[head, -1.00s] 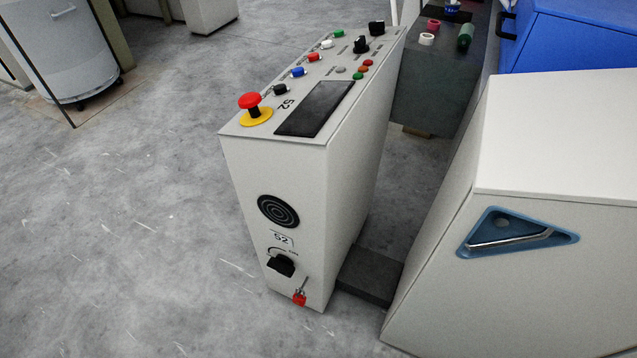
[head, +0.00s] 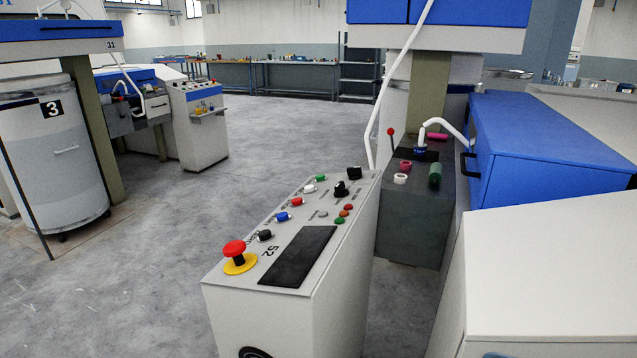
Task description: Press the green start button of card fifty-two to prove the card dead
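The control desk (head: 335,300) of card fifty-two stands in the middle of the head view, a narrow pale cabinet marked 52. A red mushroom button (head: 234,248) on a yellow collar is at the near end. Neither gripper is in view.
A dark display (head: 297,256) and black knobs (head: 341,188) share the desk top. A blue-lidded machine (head: 540,150) and a pale cabinet (head: 550,275) crowd the right. A can marked 3 (head: 55,160) stands left. Open grey floor (head: 190,215) lies left of the desk.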

